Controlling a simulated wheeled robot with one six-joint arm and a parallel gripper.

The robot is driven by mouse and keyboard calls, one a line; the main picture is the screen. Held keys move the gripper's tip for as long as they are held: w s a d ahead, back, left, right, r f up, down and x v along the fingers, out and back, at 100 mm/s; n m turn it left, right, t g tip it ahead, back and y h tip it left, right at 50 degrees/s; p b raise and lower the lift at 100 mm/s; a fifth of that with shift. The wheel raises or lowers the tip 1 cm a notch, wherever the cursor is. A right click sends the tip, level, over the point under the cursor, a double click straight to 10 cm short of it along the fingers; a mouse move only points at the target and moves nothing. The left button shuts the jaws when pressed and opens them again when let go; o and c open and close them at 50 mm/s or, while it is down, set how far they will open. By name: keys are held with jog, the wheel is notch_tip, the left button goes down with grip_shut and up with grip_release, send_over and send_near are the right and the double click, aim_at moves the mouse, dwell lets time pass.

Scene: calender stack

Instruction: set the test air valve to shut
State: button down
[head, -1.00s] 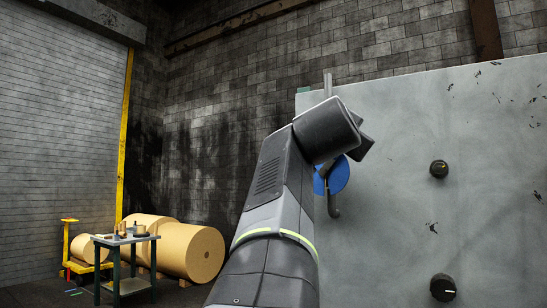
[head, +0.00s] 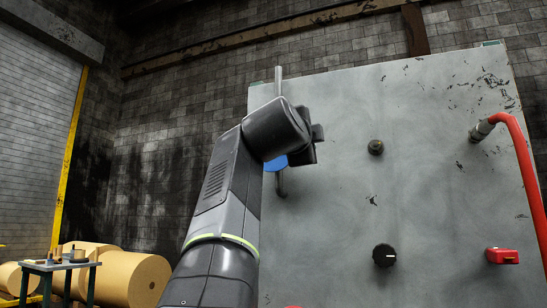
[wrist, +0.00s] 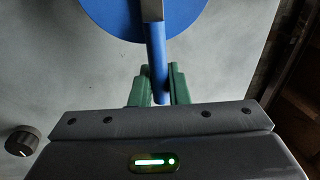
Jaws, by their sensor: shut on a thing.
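The valve on the grey panel (head: 340,130) shows in the head view as a blue disc (head: 276,163), mostly hidden behind my wrist, on a grey vertical pipe (head: 279,80). In the wrist view the blue disc (wrist: 115,15) is at the top, with a blue lever handle (wrist: 155,45) running down from it. My gripper (wrist: 158,90) has its green fingers on either side of the handle's end, shut on it. The fingers are hidden in the head view. I see no marking for open or shut.
The panel carries a small dark knob (head: 375,147), a larger black knob (head: 384,255), a red block (head: 502,256) and a red pipe (head: 525,165) at right. A small table (head: 60,266) and large tan rolls (head: 130,278) stand at lower left.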

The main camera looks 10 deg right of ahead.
jog(key=shift+f+m+b, duration=0.35)
jog(key=shift+m+b, duration=0.05)
jog(key=shift+m, duration=0.1)
jog(key=c, duration=1.5)
grip_release()
jog(key=shift+o, duration=0.2)
jog(key=b+v, duration=0.2)
jog(key=v, duration=1.1)
jog(key=shift+s+a+b, duration=0.25)
jog(key=shift+a+b, duration=0.05)
jog(key=shift+b, duration=0.1)
jog(key=shift+w, duration=0.15)
